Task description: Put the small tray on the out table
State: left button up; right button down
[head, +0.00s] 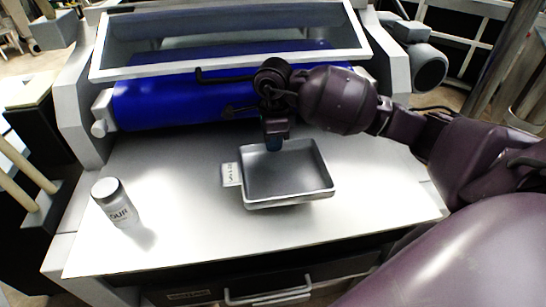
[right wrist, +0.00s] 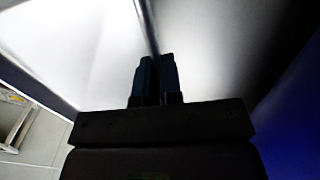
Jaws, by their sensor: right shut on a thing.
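The small tray (head: 322,187) is a shallow grey metal pan with a label on its left side, in the middle of the head view. My right gripper (head: 274,145) reaches down at the tray's far rim and is shut on that rim. In the right wrist view the fingers (right wrist: 156,80) close on a thin edge of the tray (right wrist: 215,40). The tray is over the white table (head: 180,180) in front of the roller machine. I cannot tell whether it touches the table or hangs just above it. I cannot tell which surface is the out table. My left gripper is not in view.
A flour shaker (head: 117,205) stands on the white table's left part. The blue roller (head: 165,100) and a framed guard (head: 225,68) stand behind the tray. A drawer handle (head: 268,293) is below the front edge. The table between shaker and tray is clear.

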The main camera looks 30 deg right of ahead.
aim_at(273, 158)
jog(key=shift+f, duration=0.8)
notch_tip(273, 158, down, 4)
jog(key=shift+r, duration=0.1)
jog(key=c, duration=1.3)
grip_release()
